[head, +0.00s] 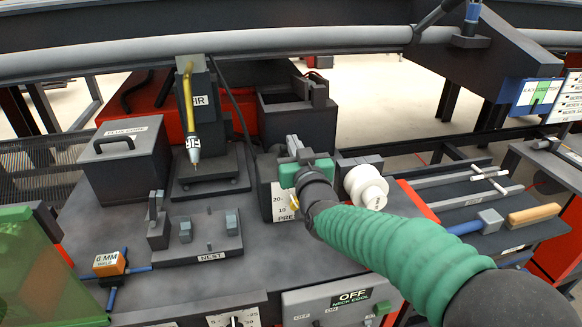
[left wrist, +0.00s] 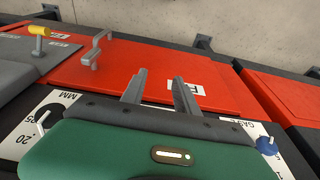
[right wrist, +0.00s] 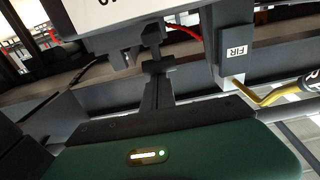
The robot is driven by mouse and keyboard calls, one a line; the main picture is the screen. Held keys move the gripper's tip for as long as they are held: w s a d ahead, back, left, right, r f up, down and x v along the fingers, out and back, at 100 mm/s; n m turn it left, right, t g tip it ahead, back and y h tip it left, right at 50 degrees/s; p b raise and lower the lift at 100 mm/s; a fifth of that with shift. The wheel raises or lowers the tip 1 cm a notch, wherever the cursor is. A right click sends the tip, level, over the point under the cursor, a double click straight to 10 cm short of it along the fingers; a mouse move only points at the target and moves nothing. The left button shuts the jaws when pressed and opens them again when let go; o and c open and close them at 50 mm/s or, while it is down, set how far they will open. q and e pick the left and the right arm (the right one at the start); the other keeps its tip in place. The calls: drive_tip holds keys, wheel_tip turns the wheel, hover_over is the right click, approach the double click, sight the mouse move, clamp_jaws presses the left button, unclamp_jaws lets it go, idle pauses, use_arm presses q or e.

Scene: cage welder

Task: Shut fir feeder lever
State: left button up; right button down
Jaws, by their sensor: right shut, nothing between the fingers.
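The FIR post (head: 192,95) stands at the back centre-left in the head view, with a yellow tube and a pointed nozzle in front. Its FIR label (right wrist: 237,48) shows upper right in the right wrist view. My right gripper (head: 291,146) is shut and empty in front of the dark feeder box (head: 285,115). In the right wrist view its closed fingers (right wrist: 156,80) point at a dark stepped piece (right wrist: 152,38), possibly the lever; contact cannot be told. My left gripper (left wrist: 160,87) is open and empty over a red panel (left wrist: 130,65); it is outside the head view.
A lidded flux box (head: 125,160) stands left and the nest plate (head: 200,240) front left. A white spool (head: 366,187) sits right of my right gripper. A grey bent handle (left wrist: 97,48) rises from the red panel.

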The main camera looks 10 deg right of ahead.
drive_tip(key=shift+s+f+t+b, duration=0.15)
drive_tip(key=shift+f+t+b, duration=0.15)
drive_tip(key=shift+f+b, duration=0.4)
drive_tip(key=shift+r, duration=0.2)
use_arm(q)
wheel_tip(320, 180, down, 3)
drive_tip(key=shift+a+r, duration=0.1)
drive_tip(key=shift+a, duration=0.05)
use_arm(e)
drive_tip(key=shift+a+r, duration=0.25)
drive_tip(key=shift+r, duration=0.1)
